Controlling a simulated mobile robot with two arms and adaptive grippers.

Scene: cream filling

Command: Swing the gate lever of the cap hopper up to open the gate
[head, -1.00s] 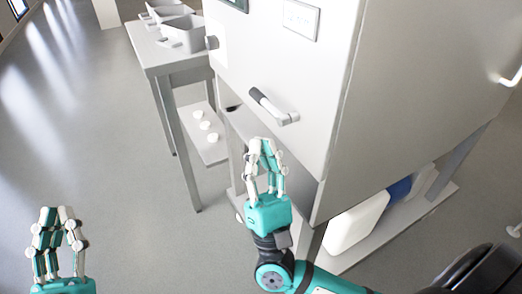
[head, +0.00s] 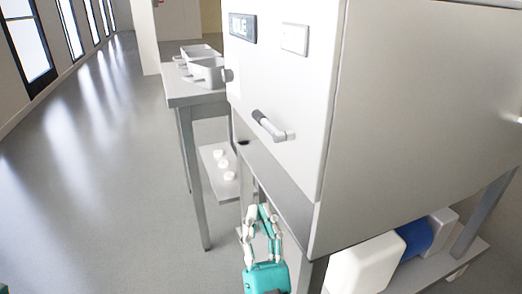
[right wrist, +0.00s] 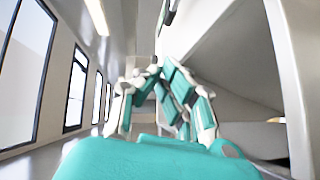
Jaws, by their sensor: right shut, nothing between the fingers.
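The gate lever (head: 268,125) is a short bar with a dark grip on the front face of a large white cabinet (head: 290,80). Its grip points up and left from a mount at its right end. My right gripper (head: 262,208) is below the lever and clear of it. Its fingers are shut and empty, and their tips also show in the right wrist view (right wrist: 155,70). Of my left arm, only a teal sliver shows at the bottom left corner of the head view.
A dark display (head: 243,27) and a pale plate (head: 295,38) are above the lever. A table (head: 180,98) with grey bins (head: 207,72) stands at left, with white round pieces (head: 224,165) on a low shelf. White and blue containers (head: 368,262) sit under the cabinet. The left floor is clear.

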